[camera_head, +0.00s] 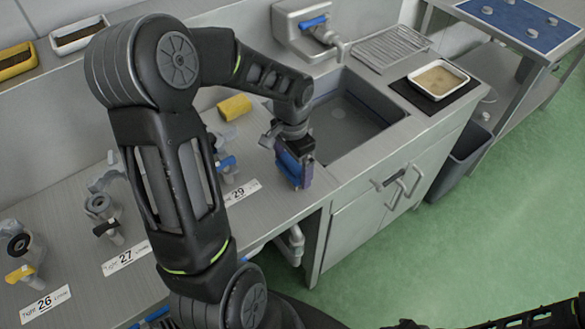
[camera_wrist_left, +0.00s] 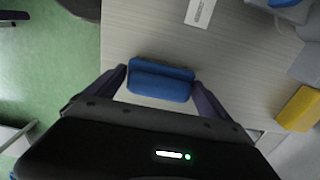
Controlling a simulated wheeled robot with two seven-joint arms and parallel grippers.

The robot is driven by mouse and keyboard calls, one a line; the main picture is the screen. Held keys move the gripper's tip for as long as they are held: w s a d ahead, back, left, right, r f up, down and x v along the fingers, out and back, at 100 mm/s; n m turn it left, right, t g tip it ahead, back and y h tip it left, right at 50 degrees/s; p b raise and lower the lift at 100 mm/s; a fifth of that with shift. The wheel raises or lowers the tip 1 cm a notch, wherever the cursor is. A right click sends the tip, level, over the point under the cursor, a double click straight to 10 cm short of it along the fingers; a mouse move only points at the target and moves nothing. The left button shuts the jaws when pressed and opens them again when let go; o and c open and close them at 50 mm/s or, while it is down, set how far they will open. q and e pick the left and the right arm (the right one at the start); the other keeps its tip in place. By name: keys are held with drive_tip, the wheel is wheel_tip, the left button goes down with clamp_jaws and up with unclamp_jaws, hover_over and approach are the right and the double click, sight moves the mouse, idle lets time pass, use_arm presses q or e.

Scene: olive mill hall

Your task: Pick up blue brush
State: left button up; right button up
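Whether the brush touches the counter is unclear. My right gripper is not seen; only dark parts of my arm show at the bottom right.
A yellow block (camera_head: 235,107) lies on the steel counter (camera_head: 75,215) behind my left arm. A sink (camera_head: 352,122) is right of the gripper. Valve-like fittings with number labels stand at left. A tray (camera_head: 438,79) lies beyond the sink. Green floor (camera_head: 450,250) is clear at right.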

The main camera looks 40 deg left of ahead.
sight(292, 161)
use_arm(q)
drive_tip(key=c, duration=1.2)
drive_tip(key=shift+o, duration=0.2)
wheel_tip(292, 161, up, 10)
drive_tip(key=shift+r+b, duration=0.1)
drive_tip(key=shift+b, duration=0.55)
drive_tip(key=o, duration=1)
drive_tip(key=c, duration=0.6)
